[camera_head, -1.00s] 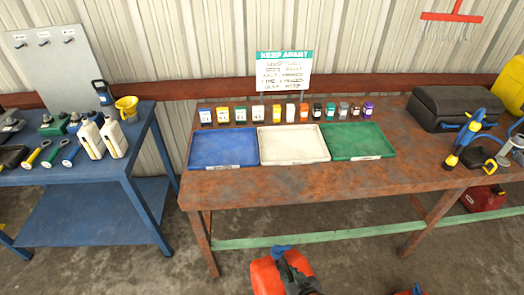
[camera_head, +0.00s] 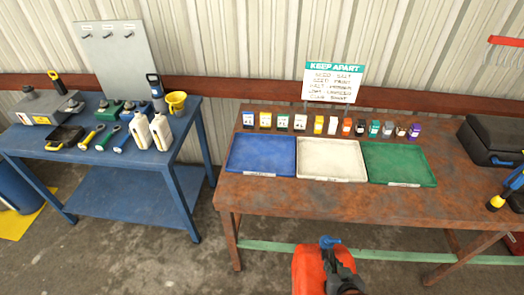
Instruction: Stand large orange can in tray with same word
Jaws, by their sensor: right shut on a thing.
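The large orange can (camera_head: 308,272) shows at the bottom of the head view, in front of the rusty table, with a blue cap on top. My right gripper (camera_head: 341,277) is dark and shut on it near the top; the can's lower part is out of frame. On the table lie a blue tray (camera_head: 262,155), a white tray (camera_head: 331,158) and a green tray (camera_head: 398,162), side by side and empty. Each has a small front label, too small to read. My left gripper is not in view.
Several small containers (camera_head: 330,125) stand in a row behind the trays, under a "KEEP APART" sign (camera_head: 334,82). A black case (camera_head: 490,142) is at right. A blue bench (camera_head: 130,172) with bottles and tools stands left. The rusty table's front strip (camera_head: 300,195) is clear.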

